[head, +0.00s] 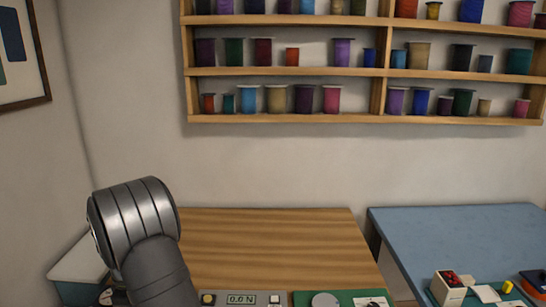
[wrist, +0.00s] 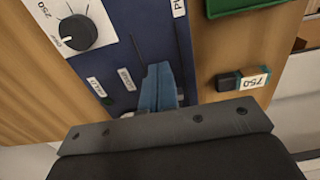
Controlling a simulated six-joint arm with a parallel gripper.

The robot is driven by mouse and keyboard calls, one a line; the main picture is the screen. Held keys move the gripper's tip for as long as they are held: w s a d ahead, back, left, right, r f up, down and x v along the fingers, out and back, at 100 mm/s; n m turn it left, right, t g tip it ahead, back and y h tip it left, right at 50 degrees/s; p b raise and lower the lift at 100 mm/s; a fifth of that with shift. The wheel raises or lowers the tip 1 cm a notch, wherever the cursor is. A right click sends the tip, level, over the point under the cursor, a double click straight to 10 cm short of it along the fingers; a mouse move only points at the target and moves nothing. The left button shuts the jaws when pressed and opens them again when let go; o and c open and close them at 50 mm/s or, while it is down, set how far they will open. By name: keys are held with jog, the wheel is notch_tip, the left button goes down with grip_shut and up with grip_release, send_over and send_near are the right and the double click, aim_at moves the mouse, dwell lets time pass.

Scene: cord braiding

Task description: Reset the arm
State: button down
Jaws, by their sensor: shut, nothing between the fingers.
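My gripper (wrist: 159,78) shows in the wrist view as a pair of blue fingers pressed together, shut and empty. The fingers overlap a dark blue panel (wrist: 100,32) in that view; I cannot tell how far above it they are. In the head view my grey arm rises at the lower left, in front of the wooden table (head: 270,240). The gripper itself does not show in the head view.
The panel carries a black dial (wrist: 77,32). A small dark block with a 750 label (wrist: 243,80) lies beside it. A green tray (wrist: 228,8) is at the top right. A blue table (head: 450,235) stands to the right. Wall shelves (head: 290,119) hold several spools.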

notch_tip(320, 180, up, 10)
notch_tip(320, 180, down, 11)
jog(key=shift+r, duration=0.15)
jog(key=shift+a, duration=0.8)
jog(key=d, duration=0.6)
jog(key=shift+d, duration=0.2)
jog(key=shift+d+r, duration=0.1)
jog(key=shift+r, duration=0.5)
jog(key=c, duration=2.2)
grip_release()
